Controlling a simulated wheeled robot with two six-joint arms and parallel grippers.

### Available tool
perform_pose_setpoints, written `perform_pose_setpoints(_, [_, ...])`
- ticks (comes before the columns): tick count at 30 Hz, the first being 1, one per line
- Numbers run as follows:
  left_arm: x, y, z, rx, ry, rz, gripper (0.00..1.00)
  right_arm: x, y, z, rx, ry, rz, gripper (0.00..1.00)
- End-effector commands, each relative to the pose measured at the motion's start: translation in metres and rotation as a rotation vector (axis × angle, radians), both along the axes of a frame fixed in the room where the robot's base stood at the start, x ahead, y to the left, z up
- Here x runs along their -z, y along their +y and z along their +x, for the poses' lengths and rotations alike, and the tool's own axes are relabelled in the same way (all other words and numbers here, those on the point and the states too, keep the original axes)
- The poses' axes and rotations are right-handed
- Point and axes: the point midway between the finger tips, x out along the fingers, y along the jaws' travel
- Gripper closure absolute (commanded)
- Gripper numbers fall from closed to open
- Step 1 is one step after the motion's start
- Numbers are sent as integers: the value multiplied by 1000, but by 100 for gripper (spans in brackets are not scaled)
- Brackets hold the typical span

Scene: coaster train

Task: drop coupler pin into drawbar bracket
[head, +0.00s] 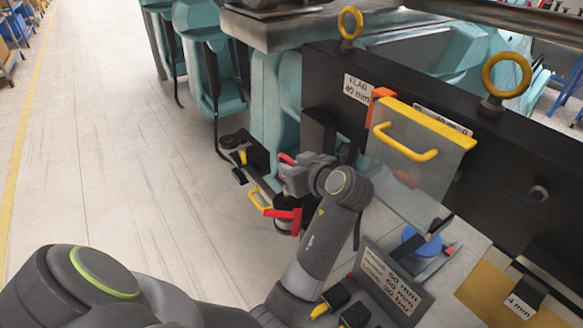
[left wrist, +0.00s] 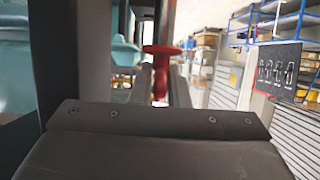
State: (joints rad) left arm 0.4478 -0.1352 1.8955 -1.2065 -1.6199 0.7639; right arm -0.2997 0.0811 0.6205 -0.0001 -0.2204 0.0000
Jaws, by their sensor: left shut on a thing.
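My left gripper (head: 290,174) is beside the dark end of the train car, low and left of the yellow-handled clear panel. In the left wrist view the fingers (left wrist: 161,88) are shut on the red coupler pin (left wrist: 161,50). Its round flange is above the fingers and its shaft runs down between them. In the head view a small red part (head: 286,158) at the gripper seems to be the pin. A dark bracket (head: 318,122), perhaps the drawbar bracket, juts from the car end behind the gripper. Its hole cannot be made out. My right gripper is not in view.
A clear panel with a yellow handle (head: 415,152) hangs on the car end. A red lever (head: 287,214) and a yellow loop (head: 260,200) are below the gripper. A label plate (head: 388,285) is lower right. The floor at left is clear.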

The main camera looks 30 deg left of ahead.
Motion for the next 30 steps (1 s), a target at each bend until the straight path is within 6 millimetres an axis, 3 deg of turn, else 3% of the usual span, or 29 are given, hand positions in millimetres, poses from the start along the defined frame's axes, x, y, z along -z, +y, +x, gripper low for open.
perform_pose_setpoints(19, [-36, 0, 0, 0, -2, 1, 100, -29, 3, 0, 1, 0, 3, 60])
perform_pose_setpoints(30, [-39, 0, 0, 0, -4, 3, 100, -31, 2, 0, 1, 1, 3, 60])
